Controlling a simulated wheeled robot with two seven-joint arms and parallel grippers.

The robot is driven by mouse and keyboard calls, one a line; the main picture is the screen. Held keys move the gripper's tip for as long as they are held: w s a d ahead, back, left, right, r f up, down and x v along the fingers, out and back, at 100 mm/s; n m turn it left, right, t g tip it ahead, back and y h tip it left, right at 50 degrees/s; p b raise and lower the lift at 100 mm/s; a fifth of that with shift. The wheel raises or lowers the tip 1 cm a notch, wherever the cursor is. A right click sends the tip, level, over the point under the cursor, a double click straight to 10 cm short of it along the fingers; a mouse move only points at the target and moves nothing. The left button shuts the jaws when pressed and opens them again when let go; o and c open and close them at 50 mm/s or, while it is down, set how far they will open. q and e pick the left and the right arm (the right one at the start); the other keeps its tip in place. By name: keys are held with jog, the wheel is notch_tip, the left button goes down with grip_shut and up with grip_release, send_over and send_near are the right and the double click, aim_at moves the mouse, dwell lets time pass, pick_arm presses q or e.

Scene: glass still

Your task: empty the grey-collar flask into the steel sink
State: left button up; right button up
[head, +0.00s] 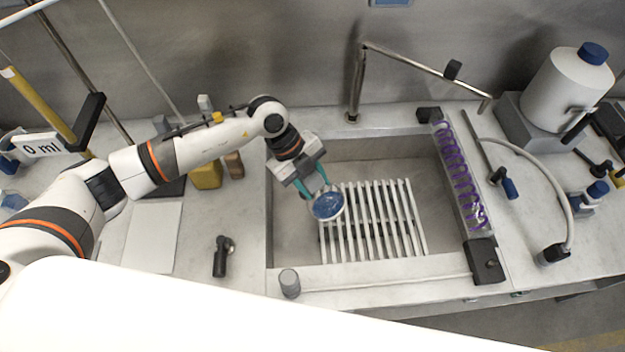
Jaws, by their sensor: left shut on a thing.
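My left gripper (314,186) reaches in from the left over the steel sink (293,235). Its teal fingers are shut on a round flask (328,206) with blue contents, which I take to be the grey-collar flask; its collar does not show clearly. The flask is over the left part of the white slatted rack (400,215) in the sink. I cannot tell how far it is tilted or whether it touches the rack. No liquid is seen running out. My right gripper is not in view.
A steel tap (400,62) arches behind the sink. A condenser with a purple coil (460,175) lies along the sink's right edge. A grey cylinder (289,283) stands at the front left rim. A white blue-capped container (568,88) is at the back right. Yellow blocks (206,176) stand left.

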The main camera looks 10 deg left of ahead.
pick_arm(q)
notch_tip(320, 180, down, 2)
jog(key=shift+w+h+b, duration=0.1)
jog(key=shift+h+b, duration=0.5)
jog(key=shift+b, duration=0.5)
jog(key=f+h+b, duration=0.1)
jog(key=b, duration=0.2)
jog(key=shift+d+f+g+h, duration=0.15)
jog(key=shift+f+g+h, duration=0.15)
jog(key=shift+h, duration=0.1)
jog(key=shift+r, duration=0.25)
jog(key=shift+f+h+b, duration=0.4)
jog(key=shift+h+b, duration=0.1)
jog(key=shift+r, duration=0.15)
